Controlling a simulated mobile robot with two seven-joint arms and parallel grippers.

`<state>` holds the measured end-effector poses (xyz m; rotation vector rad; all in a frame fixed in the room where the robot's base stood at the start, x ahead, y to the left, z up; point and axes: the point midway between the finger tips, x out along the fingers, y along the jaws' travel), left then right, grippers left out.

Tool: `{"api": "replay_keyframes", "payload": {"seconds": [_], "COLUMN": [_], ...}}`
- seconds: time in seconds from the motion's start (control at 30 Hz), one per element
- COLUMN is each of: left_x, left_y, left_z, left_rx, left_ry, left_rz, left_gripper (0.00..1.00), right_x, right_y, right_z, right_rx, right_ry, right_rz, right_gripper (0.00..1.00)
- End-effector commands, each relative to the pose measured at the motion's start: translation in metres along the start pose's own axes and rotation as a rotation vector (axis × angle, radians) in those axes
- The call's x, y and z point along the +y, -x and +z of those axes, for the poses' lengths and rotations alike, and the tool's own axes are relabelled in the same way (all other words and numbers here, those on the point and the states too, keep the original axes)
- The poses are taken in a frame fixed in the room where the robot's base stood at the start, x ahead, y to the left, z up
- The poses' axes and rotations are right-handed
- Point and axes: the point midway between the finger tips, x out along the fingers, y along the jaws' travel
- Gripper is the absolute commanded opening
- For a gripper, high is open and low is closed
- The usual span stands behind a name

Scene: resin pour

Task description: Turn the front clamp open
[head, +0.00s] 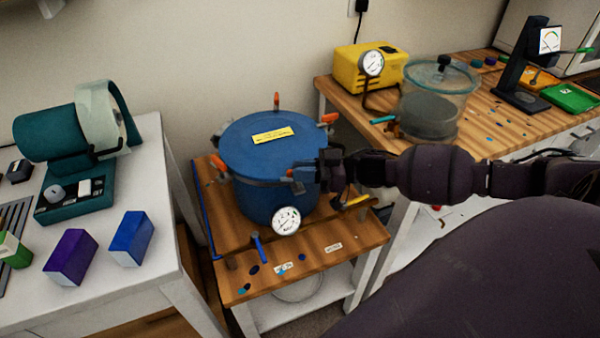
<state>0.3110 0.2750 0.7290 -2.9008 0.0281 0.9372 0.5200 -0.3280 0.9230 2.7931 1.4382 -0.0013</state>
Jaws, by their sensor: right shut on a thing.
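A blue pressure pot (252,190) with a round blue lid (245,148) stands on a small wooden-topped cart. Several orange-tipped clamps sit around the lid's rim, one at the back (276,101), one at the right (329,118) and one at the left (219,166). My right gripper (312,172) reaches in from the right at the front right of the rim. It is shut on the front clamp (291,173), whose orange tip shows just left of the fingers. The fingers hide most of this clamp. My left gripper is not in view.
A pressure gauge (286,220) sits on the pot's front. A blue valve handle (258,247) stands on the cart (345,238). A clear vacuum chamber (435,105) and yellow pump (370,70) stand on the right bench.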

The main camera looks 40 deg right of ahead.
Motion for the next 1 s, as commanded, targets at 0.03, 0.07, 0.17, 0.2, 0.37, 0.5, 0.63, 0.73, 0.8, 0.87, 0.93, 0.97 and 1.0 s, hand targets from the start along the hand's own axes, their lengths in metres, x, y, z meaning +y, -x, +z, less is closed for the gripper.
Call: {"api": "replay_keyframes", "payload": {"seconds": [0.03,0.07,0.17,0.2,0.37,0.5,0.63,0.73,0.8,0.87,0.93,0.97,1.0], "left_x": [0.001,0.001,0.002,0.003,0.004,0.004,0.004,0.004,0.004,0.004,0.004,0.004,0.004], "left_y": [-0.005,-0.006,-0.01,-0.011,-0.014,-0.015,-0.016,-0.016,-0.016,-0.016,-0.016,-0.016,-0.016], "left_z": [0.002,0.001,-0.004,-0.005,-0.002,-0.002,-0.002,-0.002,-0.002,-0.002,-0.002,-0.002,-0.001], "left_rx": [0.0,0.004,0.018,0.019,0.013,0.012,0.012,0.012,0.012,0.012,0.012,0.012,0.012], "left_ry": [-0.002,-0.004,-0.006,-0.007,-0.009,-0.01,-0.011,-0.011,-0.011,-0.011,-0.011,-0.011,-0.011], "left_rz": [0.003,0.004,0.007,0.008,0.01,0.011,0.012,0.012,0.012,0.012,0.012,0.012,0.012], "left_gripper": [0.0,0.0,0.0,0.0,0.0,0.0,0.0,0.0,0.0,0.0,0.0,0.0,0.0], "right_x": [0.002,0.003,0.003,0.003,0.003,0.003,0.002,0.002,0.002,0.002,0.002,0.002,0.002], "right_y": [0.0,0.0,-0.001,0.0,-0.001,-0.001,-0.001,-0.001,-0.001,-0.001,-0.001,-0.001,-0.001], "right_z": [0.004,0.004,0.004,0.003,0.002,0.001,0.0,0.0,0.0,-0.001,-0.001,-0.001,-0.001], "right_rx": [-0.004,-0.004,-0.004,-0.003,-0.002,0.0,0.001,0.001,0.002,0.002,0.002,0.002,0.002], "right_ry": [0.0,0.001,0.0,0.0,0.0,0.0,0.0,0.0,0.0,0.0,0.0,0.0,0.0], "right_rz": [-0.035,-0.056,-0.12,-0.142,-0.211,-0.246,-0.263,-0.267,-0.268,-0.268,-0.268,-0.268,-0.267], "right_gripper": [0.0,0.0,0.0,0.0,0.0,0.0,0.0,0.0,0.0,0.0,0.0,0.0,0.0]}}
